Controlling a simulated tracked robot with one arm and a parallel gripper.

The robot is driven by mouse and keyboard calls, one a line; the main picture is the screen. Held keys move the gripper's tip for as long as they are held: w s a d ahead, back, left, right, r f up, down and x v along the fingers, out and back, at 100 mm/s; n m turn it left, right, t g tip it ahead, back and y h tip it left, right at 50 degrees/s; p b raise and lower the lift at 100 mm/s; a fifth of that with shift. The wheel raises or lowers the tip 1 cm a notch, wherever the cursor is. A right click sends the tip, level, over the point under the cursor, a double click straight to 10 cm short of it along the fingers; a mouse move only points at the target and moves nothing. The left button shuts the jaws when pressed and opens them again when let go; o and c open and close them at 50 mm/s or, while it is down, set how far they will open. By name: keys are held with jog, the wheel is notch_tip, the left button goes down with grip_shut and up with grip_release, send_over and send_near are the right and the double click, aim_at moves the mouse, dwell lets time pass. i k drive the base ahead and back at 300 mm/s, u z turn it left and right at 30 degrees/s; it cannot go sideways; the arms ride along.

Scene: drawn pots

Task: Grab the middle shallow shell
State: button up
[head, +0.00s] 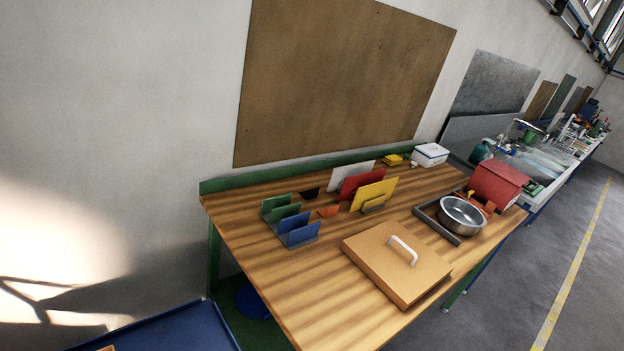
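My gripper is not in view. Several small or shallow vessels show on the wooden workbench (300,290). A shiny steel bowl (461,216) sits in a dark tray (437,224) on the right. A small orange cup-like piece (328,211) and a small black one (309,193) stand near the left rack. I cannot tell which of these is the middle shallow shell.
A light wooden board with a white handle (385,265) lies at the front. A green and blue slotted rack (290,222) stands left. White, red and yellow (375,191) boards stand upright behind. A red box (497,184) is at right. The front left of the bench is clear.

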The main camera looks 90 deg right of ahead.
aim_at(459, 216)
jog(key=z, duration=0.6)
jog(key=i, duration=0.1)
jog(key=z, duration=2.6)
jog(key=k, duration=0.9)
jog(key=z, duration=0.25)
jog(key=i, duration=0.9)
jog(key=u, duration=0.1)
